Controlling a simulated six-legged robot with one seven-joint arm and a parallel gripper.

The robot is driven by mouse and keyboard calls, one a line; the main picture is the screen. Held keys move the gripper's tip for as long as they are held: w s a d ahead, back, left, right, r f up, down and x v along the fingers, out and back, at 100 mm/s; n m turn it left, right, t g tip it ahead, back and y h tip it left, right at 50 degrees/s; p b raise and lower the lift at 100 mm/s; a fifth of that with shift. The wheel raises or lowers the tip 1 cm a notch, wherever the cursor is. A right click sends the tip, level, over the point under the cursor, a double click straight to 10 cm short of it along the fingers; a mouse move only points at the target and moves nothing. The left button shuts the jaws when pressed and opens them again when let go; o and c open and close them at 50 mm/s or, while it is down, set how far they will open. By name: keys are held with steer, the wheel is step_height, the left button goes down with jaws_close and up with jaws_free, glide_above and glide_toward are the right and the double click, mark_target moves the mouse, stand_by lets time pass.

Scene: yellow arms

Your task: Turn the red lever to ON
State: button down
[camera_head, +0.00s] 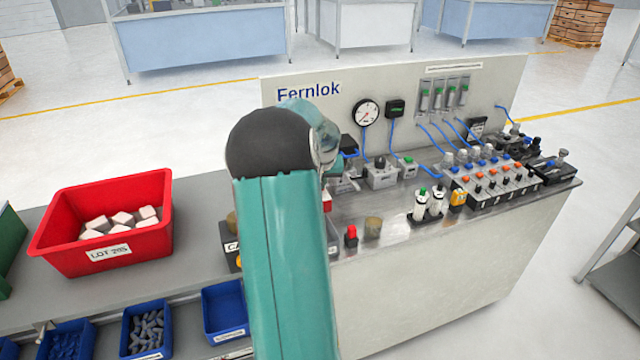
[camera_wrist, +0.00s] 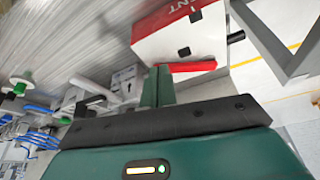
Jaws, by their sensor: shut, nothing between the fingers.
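The red lever (camera_wrist: 193,67) shows in the wrist view as a short red bar along the lower edge of a red and white box (camera_wrist: 180,40). Part of a word ending in "ENT" is printed on the box. No ON mark is legible. My gripper (camera_wrist: 158,75) is shut and empty, its green fingers upright in the picture. The fingertips are right beside the lever's left end; I cannot tell whether they touch it. In the head view my arm covers this spot, and my gripper and the lever cannot be made out there.
The bench holds a back panel (camera_head: 300,115) marked Fernlok, with a gauge (camera_head: 367,113), blue tubes and several valves. A red crate (camera_head: 150,225) of pale blocks stands left. A small red-topped piece (camera_head: 351,237) and a brownish cylinder (camera_head: 373,228) stand near the front edge.

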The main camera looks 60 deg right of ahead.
steer(key=shift+s+d+n, duration=0.1)
steer(key=shift+d+n, duration=0.55)
steer(key=shift+n, duration=0.05)
steer(key=shift+w+d+n+t, duration=0.3)
steer(key=shift+d, duration=0.4)
steer(key=shift+s+a, duration=0.1)
